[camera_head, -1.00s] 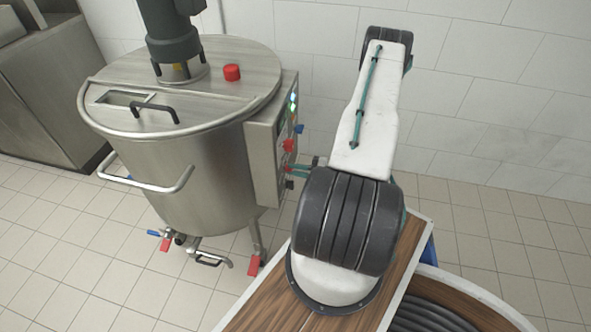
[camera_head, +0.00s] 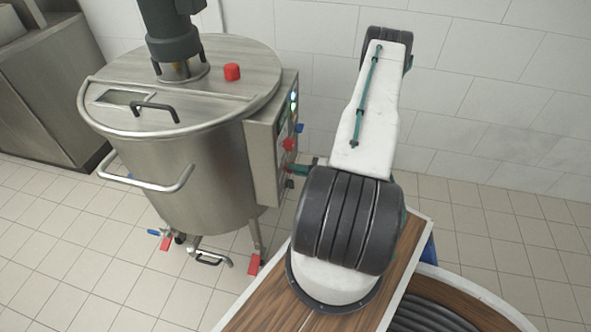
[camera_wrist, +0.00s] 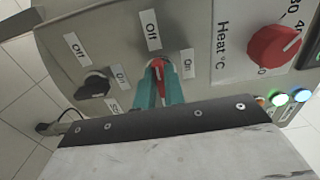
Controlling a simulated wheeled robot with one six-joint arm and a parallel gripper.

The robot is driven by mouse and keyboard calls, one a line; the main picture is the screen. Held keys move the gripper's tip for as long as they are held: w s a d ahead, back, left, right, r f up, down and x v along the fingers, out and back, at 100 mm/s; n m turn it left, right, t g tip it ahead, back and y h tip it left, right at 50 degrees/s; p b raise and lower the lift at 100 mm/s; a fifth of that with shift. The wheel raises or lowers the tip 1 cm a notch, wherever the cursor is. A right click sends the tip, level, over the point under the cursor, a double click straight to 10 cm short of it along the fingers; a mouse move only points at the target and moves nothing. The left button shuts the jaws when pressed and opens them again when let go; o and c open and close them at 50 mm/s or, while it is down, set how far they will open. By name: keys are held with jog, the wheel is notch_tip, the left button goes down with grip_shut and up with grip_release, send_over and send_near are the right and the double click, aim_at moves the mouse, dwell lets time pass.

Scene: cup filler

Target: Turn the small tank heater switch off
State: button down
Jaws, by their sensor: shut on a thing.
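A steel tank (camera_head: 205,165) stands left of my arm, with a control box (camera_head: 263,160) on its right side. In the wrist view a red switch (camera_wrist: 158,66) sits on the box's panel, with an "Off" label (camera_wrist: 151,30) above and an "On" label (camera_wrist: 187,63) to its right. My gripper (camera_wrist: 158,72) has its teal fingers shut on the red switch, one on each side. The fingers hide part of the switch, and I cannot tell its exact setting. In the head view my gripper (camera_head: 300,169) reaches the box's side.
A black switch (camera_wrist: 95,86) with its own Off and On labels is left of the red one. A red heat dial (camera_wrist: 274,47) and lit green (camera_wrist: 279,99) and bluish (camera_wrist: 300,95) lamps are at right. A blue knob (camera_head: 299,128) sticks out from the box.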

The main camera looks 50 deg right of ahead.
dwell(0.3)
jog(key=c, duration=1.5)
grip_release()
jog(key=shift+s, duration=0.1)
jog(key=v, duration=0.7)
jog(key=shift+s+d, duration=0.1)
jog(key=shift+s, duration=0.2)
